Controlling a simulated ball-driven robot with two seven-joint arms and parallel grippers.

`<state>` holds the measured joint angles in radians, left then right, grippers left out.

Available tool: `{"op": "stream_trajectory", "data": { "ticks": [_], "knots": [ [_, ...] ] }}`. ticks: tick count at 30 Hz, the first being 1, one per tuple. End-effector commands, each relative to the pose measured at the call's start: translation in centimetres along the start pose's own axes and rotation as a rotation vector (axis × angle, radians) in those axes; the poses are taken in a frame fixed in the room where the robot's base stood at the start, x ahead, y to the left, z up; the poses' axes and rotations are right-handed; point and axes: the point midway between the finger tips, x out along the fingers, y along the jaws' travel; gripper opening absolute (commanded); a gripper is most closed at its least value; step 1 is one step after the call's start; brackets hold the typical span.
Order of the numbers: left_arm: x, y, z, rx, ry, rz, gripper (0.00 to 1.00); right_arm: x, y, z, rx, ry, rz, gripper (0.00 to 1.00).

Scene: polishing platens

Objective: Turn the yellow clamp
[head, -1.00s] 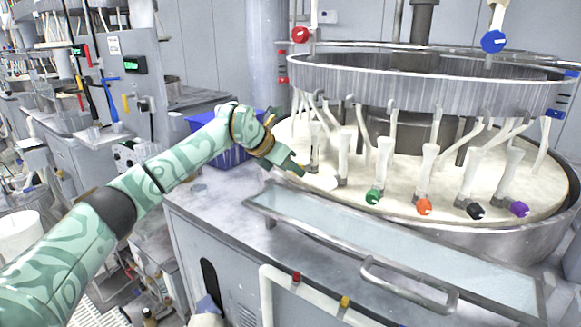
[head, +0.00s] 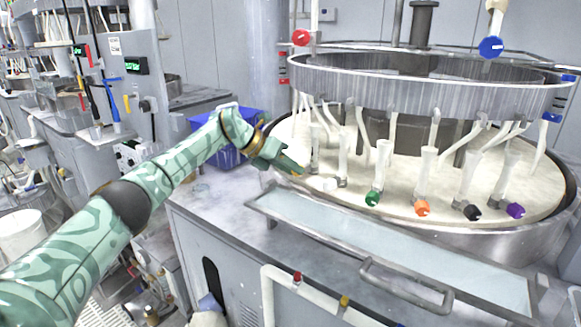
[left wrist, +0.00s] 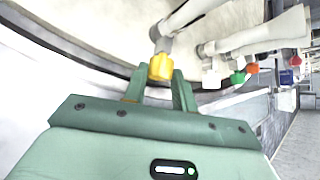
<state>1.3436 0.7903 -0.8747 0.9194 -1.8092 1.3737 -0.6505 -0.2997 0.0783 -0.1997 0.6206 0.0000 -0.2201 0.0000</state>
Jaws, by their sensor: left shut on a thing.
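The yellow clamp (left wrist: 161,67) sits at the end of a pale tube at the platen's near-left edge. It shows in the left wrist view between the fingertips of my left gripper (left wrist: 160,80), which is shut on it. In the head view my left gripper (head: 296,170) reaches in from the left to the rim of the platen (head: 400,208). There the gripper mostly hides the yellow clamp. My right gripper is in neither view.
To the right along the platen edge are a white clamp (head: 329,184), a green one (head: 373,198), an orange one (head: 421,207), a black one (head: 472,212) and a purple one (head: 515,210). A blue bin (head: 232,156) stands behind my left forearm.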

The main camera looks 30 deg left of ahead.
Motion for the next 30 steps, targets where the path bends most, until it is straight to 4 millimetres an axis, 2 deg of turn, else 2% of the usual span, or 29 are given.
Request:
{"op": "stream_trajectory", "data": {
  "ticks": [12,28,29,30],
  "knots": [
    [0.1,0.5,0.0,-0.136,-0.003,-0.134,0.04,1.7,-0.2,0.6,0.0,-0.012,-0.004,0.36],
    [-0.1,0.4,0.1,-0.152,-0.003,-0.151,0.04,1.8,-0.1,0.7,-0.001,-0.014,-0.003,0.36],
    [-0.1,0.4,0.1,-0.152,-0.004,-0.151,0.35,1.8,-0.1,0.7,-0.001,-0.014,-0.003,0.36],
    [-0.1,0.4,0.1,-0.152,-0.003,-0.151,0.47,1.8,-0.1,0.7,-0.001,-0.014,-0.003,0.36]
  ]
}}
